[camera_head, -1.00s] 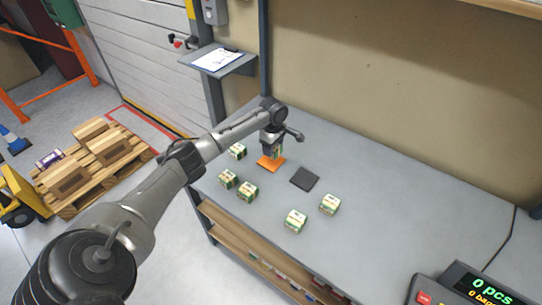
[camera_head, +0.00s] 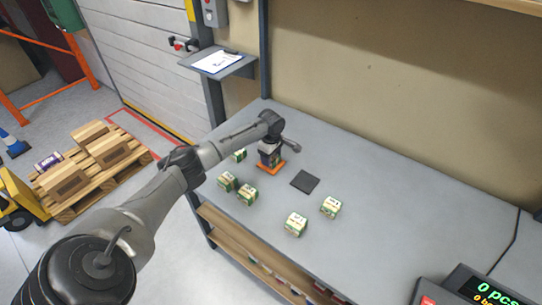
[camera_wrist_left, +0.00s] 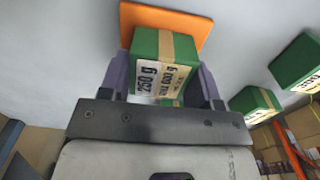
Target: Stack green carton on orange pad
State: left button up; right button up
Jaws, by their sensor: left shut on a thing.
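My left gripper (camera_head: 269,160) points down over the orange pad (camera_head: 271,171) at the far left part of the table. It is shut on a green carton with a tan stripe; in the left wrist view the carton (camera_wrist_left: 165,62) sits between the two fingers (camera_wrist_left: 162,82), with white weight labels facing the camera. The orange pad (camera_wrist_left: 190,22) shows behind the carton's far end in that view. The carton is over the pad; I cannot tell whether it touches. In the head view the gripper hides most of the carton. My right gripper is out of view.
Similar green cartons stand on the table: one (camera_head: 240,156) just left of the gripper, two (camera_head: 227,181) (camera_head: 248,194) nearer the front edge, two (camera_head: 296,224) (camera_head: 330,207) to the right. A dark pad (camera_head: 305,181) lies right of the orange one.

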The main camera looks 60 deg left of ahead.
pick_arm(q)
jog(key=o, duration=1.1)
jog(key=shift+r+p, duration=1.4)
jog(key=shift+r, duration=4.7)
